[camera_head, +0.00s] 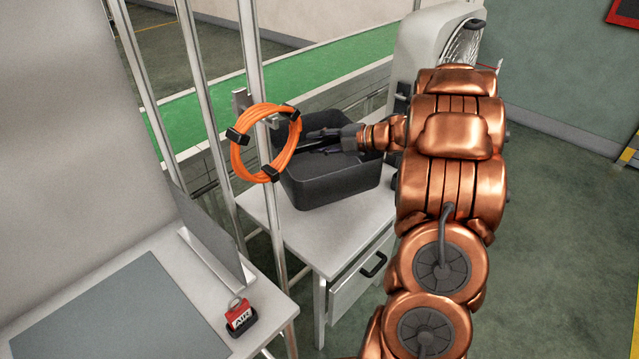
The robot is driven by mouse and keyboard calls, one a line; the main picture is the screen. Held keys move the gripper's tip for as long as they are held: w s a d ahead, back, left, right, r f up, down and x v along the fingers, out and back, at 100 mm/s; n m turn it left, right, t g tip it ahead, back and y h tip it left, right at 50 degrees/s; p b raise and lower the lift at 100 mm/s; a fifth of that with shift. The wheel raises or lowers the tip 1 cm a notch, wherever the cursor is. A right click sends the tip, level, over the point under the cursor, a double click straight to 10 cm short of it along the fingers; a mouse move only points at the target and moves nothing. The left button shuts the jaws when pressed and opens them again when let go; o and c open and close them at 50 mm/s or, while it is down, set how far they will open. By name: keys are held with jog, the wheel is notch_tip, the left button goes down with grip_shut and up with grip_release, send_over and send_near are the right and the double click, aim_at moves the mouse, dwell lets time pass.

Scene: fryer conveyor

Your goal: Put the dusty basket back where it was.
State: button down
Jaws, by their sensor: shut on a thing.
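The dark grey basket (328,188) is open-topped and roughly upright at the white drawer table. I cannot tell whether its base rests on the top or hangs just above it. My gripper (318,143) reaches in from the right over the basket's opening and is shut on the basket. The exact point of grip is hidden by the dark fingers and the dark inside. The basket's left rim is partly hidden behind an orange cable coil and a metal post. Dust cannot be made out.
The orange coil (238,150) hangs on a metal post close to the basket's left side. A white fan-like machine (428,40) stands behind right. The white drawer table (330,240) has bare top in front. A green conveyor (320,60) runs behind.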

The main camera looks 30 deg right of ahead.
aim_at(319, 172)
jog(key=shift+f+p, duration=0.75)
jog(key=shift+f, duration=4.1)
jog(key=c, duration=0.9)
grip_release()
jog(key=shift+b+v, duration=0.9)
jog(key=shift+v, duration=2.9)
jog(key=shift+a, duration=0.1)
